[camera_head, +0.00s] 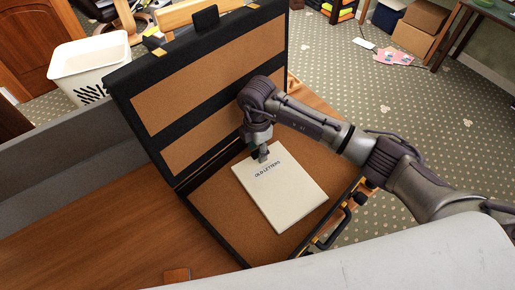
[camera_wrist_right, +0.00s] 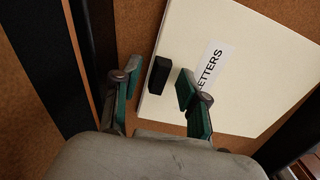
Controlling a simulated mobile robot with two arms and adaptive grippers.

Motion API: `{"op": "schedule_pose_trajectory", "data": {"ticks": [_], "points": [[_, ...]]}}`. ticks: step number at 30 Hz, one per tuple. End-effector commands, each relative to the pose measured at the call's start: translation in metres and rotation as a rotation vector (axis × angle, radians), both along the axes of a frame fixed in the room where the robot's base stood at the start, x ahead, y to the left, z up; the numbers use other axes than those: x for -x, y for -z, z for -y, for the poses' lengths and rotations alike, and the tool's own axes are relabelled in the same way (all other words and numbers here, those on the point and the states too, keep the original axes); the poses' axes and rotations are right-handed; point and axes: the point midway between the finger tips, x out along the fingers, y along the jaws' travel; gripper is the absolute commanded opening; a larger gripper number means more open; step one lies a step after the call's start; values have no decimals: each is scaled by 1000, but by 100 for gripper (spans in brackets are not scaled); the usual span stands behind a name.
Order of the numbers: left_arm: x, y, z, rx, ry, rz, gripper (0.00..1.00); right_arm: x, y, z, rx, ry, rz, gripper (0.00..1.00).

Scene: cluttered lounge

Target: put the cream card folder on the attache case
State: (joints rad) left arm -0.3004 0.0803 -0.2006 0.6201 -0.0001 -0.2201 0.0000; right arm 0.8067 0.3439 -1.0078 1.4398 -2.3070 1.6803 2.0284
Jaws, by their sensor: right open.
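The cream card folder (camera_head: 281,193), labelled "OLD LETTERS", lies flat inside the open attache case (camera_head: 213,213), on its tan lower half. The case's lid stands up at the back left. My right gripper (camera_head: 261,154) is over the folder's far edge. In the right wrist view the folder (camera_wrist_right: 235,60) fills the upper right, and the open fingers of my right gripper (camera_wrist_right: 157,92) have a small black block (camera_wrist_right: 159,75) between them, at the folder's edge. The fingers hold nothing that I can see. My left gripper is not in view.
The case rests on a wooden table (camera_head: 90,240). A white basket (camera_head: 92,65) stands behind at the left. Cardboard boxes (camera_head: 420,28) and pink papers (camera_head: 393,56) are on the patterned floor at the upper right. A small wooden block (camera_head: 177,275) lies near the table's front.

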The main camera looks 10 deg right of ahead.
Motion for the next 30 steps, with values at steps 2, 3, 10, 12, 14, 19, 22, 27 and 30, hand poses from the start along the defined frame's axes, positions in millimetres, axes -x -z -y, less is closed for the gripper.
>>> {"op": "schedule_pose_trajectory", "data": {"ticks": [2,3,10,12,14,19,22,27,30], "points": [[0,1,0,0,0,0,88,-1,-5,0,-1,0,3,43],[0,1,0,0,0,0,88,-1,-9,0,-2,0,4,43],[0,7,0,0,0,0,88,-2,-53,-1,-3,-1,6,43],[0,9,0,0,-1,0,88,-2,-68,-1,-2,-1,6,43],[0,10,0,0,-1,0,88,-2,-80,-1,-2,-1,7,43],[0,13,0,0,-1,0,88,-2,-107,-1,-2,0,3,43],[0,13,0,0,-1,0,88,-2,-115,0,-1,0,2,43],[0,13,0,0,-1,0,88,-1,-120,-1,-1,1,1,43],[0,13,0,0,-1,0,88,-1,-120,-1,-1,1,1,43]]}}
